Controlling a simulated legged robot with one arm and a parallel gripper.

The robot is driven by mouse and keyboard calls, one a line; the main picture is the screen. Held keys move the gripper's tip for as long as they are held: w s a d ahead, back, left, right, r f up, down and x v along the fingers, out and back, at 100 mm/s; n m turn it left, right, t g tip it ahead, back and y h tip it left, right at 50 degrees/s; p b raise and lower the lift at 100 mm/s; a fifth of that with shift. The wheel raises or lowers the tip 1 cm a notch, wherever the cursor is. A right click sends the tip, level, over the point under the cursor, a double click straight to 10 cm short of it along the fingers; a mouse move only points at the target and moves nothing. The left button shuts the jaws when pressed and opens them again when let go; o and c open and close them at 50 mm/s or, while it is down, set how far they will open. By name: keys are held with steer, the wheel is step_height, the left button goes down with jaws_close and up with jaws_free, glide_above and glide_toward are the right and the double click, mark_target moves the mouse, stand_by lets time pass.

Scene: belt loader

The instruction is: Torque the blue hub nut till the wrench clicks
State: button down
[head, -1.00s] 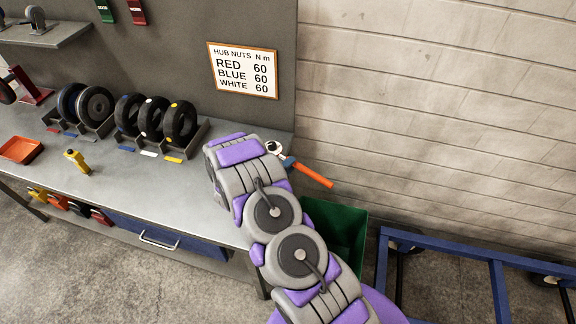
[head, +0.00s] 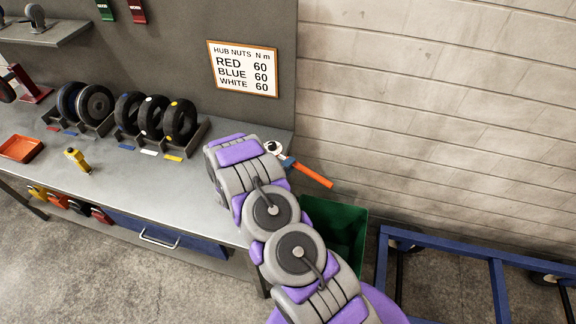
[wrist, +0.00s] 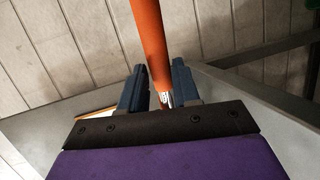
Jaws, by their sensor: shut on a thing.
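The wrench (head: 312,175) has an orange handle and a metal head. In the head view it sticks out past the far side of my arm, near the bench's right end, with the head toward the bench. In the wrist view its orange handle (wrist: 149,40) runs between the two dark fingers of my gripper (wrist: 159,70), which is shut on it. I cannot make out the blue hub nut in either view. A sign (head: 243,69) on the back panel lists red, blue and white hub nuts at 60 N m each.
The grey bench (head: 130,180) holds racked wheels (head: 95,103), tyres (head: 150,118), a yellow tool (head: 77,160) and an orange tray (head: 20,149). A green bin (head: 345,215) stands beside its right end. A blue cart frame (head: 450,255) is at the lower right, near the wall.

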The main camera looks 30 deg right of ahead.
steer(key=shift+f, duration=0.7)
stand_by(0.6)
steer(key=shift+s+a+m+g+p, duration=0.15)
steer(key=shift+a+m+g+p, duration=0.2)
steer(key=shift+a+m+g, duration=0.35)
steer(key=shift+a, duration=0.2)
steer(key=shift+s+a+m+g+h, duration=0.1)
steer(key=shift+a+m+g+h, duration=0.2)
steer(key=shift+a+g+h, duration=0.35)
steer(key=shift+a, duration=0.15)
steer(key=shift+a+m+g+b, duration=0.55)
steer(key=shift+a+b, duration=0.15)
steer(key=shift+a, duration=0.25)
